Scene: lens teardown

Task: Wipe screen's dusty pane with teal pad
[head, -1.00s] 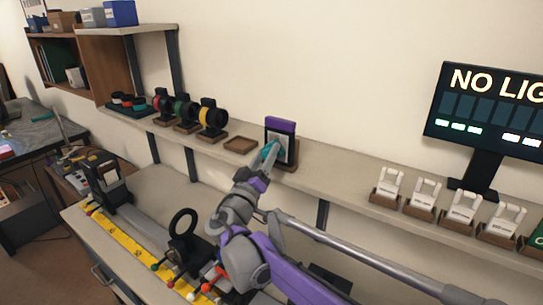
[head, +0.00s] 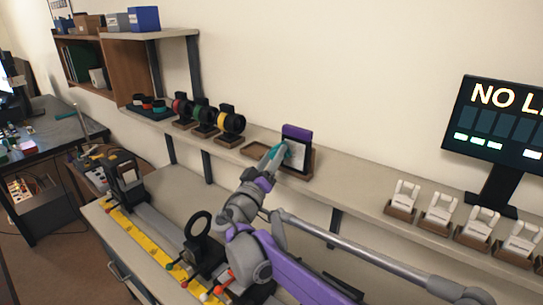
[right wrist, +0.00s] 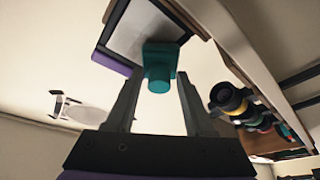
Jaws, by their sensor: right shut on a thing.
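The screen (head: 297,132) stands upright on the shelf, with a purple top bar and a dark frame around a pale pane (head: 298,156). The pane also shows at the top of the right wrist view (right wrist: 143,32). The teal pad (right wrist: 160,58) is against the lower part of the pane in that view; whether it presses on it I cannot tell. My right gripper (head: 273,160) is shut on the teal pad's round handle and covers part of the screen's left side. Its fingers (right wrist: 158,82) flank the handle. My left gripper is not in view.
An empty brown tray (head: 257,151) lies left of the screen. Several coloured rings on stands (head: 230,122) are further left. White holders (head: 438,212) and a display (head: 500,125) stand to the right. A bench with a yellow rail (head: 150,238) lies below the shelf.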

